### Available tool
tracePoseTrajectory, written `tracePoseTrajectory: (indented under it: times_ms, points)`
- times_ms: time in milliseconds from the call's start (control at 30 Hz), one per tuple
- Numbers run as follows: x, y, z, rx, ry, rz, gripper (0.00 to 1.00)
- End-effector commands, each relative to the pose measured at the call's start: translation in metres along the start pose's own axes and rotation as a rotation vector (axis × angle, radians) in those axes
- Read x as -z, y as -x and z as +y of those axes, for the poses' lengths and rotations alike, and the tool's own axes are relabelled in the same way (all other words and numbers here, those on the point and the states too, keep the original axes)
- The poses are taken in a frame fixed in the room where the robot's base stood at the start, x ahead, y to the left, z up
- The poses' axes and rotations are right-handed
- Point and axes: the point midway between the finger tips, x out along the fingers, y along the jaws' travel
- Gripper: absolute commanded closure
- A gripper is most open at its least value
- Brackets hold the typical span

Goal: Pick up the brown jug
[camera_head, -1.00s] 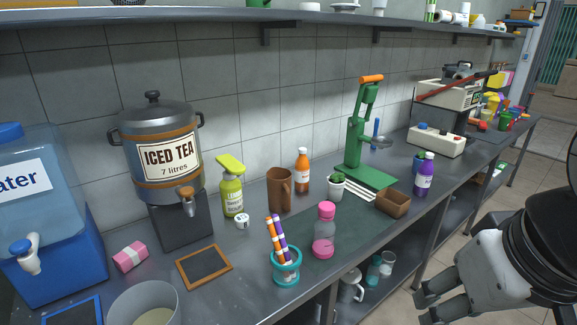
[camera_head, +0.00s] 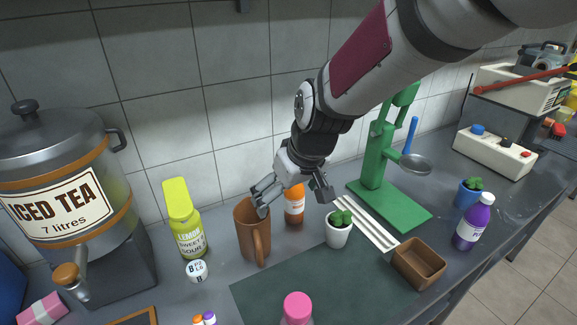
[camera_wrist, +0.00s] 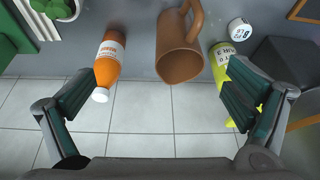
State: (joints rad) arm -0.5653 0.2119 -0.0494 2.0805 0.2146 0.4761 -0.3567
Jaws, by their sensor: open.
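The brown jug (camera_head: 249,236) stands upright on the grey counter, its handle towards the camera in the head view. In the wrist view the jug (camera_wrist: 178,55) lies between and beyond the fingers, seen from above at its rim, with its handle at the top. My gripper (camera_head: 292,197) is above and just right of the jug, over the orange bottle (camera_head: 294,207). In the wrist view my gripper (camera_wrist: 166,104) has its fingers spread wide, with nothing held between them.
The orange bottle stands close right of the jug. A tiled wall is behind; a dark mat (camera_head: 320,284) lies in front.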

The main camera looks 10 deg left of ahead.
Motion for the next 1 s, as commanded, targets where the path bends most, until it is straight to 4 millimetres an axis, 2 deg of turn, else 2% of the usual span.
tracePoseTrajectory:
  times_ms: [33, 100, 267, 433, 700, 1000]
  points:
    - [0.006, -0.016, -0.011, 0.008, 0.029, -0.005, 0.03]
    - [0.014, -0.032, -0.021, 0.014, 0.057, -0.003, 0.03]
    - [0.021, -0.053, -0.034, 0.020, 0.092, 0.000, 0.03]
    - [0.022, -0.076, -0.036, 0.021, 0.097, -0.003, 0.03]
    - [0.022, -0.125, -0.037, 0.022, 0.097, -0.003, 0.03]
    - [0.024, -0.146, -0.036, 0.021, 0.096, -0.001, 0.03]
